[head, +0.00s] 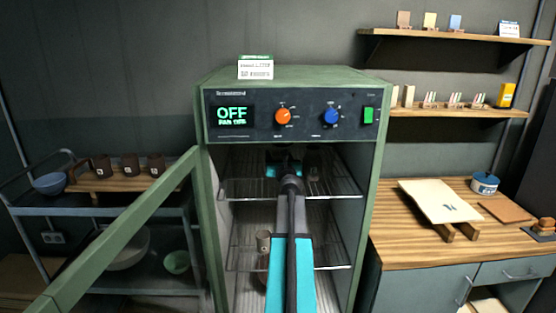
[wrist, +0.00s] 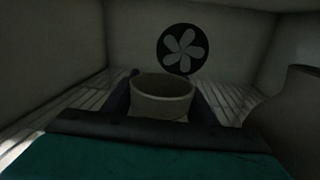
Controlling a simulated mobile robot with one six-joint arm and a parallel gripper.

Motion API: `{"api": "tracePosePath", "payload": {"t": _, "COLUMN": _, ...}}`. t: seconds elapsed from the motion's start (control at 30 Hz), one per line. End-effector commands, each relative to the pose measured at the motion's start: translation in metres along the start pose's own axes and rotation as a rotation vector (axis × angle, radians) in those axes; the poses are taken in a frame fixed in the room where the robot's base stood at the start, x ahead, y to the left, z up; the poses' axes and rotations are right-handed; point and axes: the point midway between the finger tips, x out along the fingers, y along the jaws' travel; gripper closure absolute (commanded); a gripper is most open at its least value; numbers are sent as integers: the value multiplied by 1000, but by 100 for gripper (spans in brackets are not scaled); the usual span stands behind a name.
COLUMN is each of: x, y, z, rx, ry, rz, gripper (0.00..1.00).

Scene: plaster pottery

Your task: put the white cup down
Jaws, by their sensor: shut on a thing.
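The white cup (wrist: 162,100) looks pale grey-beige in the dim light and stands upright between the two dark fingers of my gripper (wrist: 163,88) in the wrist view. My gripper is shut on it. In the head view my arm reaches into the open green cabinet, and my gripper (head: 287,163) is at the upper wire shelf (head: 240,188). There my gripper and arm hide the cup. I cannot tell whether the cup's base touches the shelf.
A larger rounded vessel (wrist: 290,105) is close on the right in the wrist view. A fan (wrist: 183,49) is on the back wall. The cabinet door (head: 125,235) stands open to the left. The display (head: 232,116) reads OFF.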

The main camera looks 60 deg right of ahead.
Motion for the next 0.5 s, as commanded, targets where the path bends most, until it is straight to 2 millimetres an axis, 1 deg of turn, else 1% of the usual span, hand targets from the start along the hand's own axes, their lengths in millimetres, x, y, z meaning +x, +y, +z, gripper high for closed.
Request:
{"api": "tracePosePath", "payload": {"t": 0.03, "x": 0, "y": 0, "z": -5, "rx": 0, "ry": 0, "rz": 0, "gripper": 75}}
{"api": "tracePosePath", "payload": {"t": 0.1, "x": 0, "y": 0, "z": -6, "rx": 0, "ry": -1, "rz": -1, "gripper": 75}}
{"api": "tracePosePath", "payload": {"t": 0.37, "x": 0, "y": -1, "z": -6, "rx": 0, "ry": -1, "rz": -1, "gripper": 75}}
{"api": "tracePosePath", "payload": {"t": 0.5, "x": 0, "y": -1, "z": -9, "rx": 0, "ry": -1, "rz": -1, "gripper": 75}}
